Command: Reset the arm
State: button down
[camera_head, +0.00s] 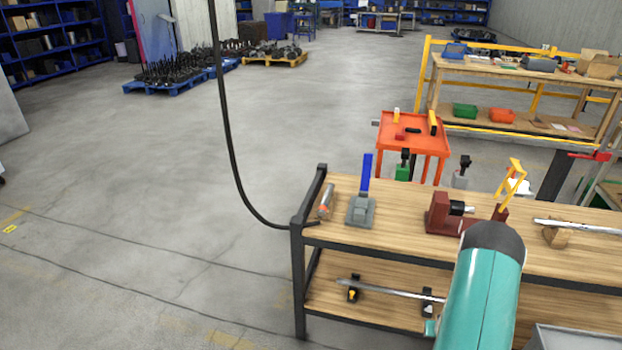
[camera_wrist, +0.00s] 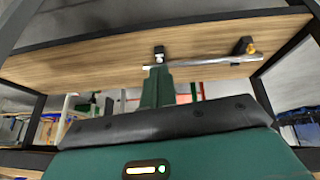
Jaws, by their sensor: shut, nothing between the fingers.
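My teal arm link with a dark rounded end rises at the lower right of the head view, in front of the wooden workbench (camera_head: 400,222). It covers part of the bench's front edge and lower shelf. My gripper's fingers do not show in either view. In the wrist view, a teal body part with a black padded edge and a small lit strip fills the lower half. Above it is a wooden shelf (camera_wrist: 90,58) with a metal rod (camera_wrist: 205,63).
On the bench stand a grey jack with a blue lever (camera_head: 361,208), a dark red vise (camera_head: 440,214) and a yellow-handled tool (camera_head: 512,180). A red cart (camera_head: 412,137) is behind. A black cable (camera_head: 228,135) hangs left of the bench. Open floor (camera_head: 130,190) lies left.

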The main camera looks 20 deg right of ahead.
jog(key=w+a+r, duration=0.2)
jog(key=w+r, duration=0.1)
jog(key=r, duration=0.4)
jog(key=w+a+r+n, duration=0.1)
jog(key=w+a+r, duration=0.1)
jog(key=r, duration=0.4)
jog(key=w+a+r, duration=0.3)
jog(key=r, duration=0.4)
jog(key=a+r+n, duration=0.1)
jog(key=a+r, duration=1)
jog(key=r, duration=0.5)
jog(key=s+a+r+n+y, duration=0.1)
jog(key=s+a+r+y, duration=0.1)
jog(key=s+a+r, duration=0.8)
jog(key=s+a+r+n, duration=0.1)
jog(key=s+a+r, duration=0.1)
jog(key=s+a, duration=0.3)
jog(key=s+a+r+n+t+y, duration=0.1)
jog(key=s+a+r, duration=0.2)
jog(key=s+a, duration=0.3)
jog(key=shift+a+r, duration=0.3)
jog(key=shift+a, duration=0.45)
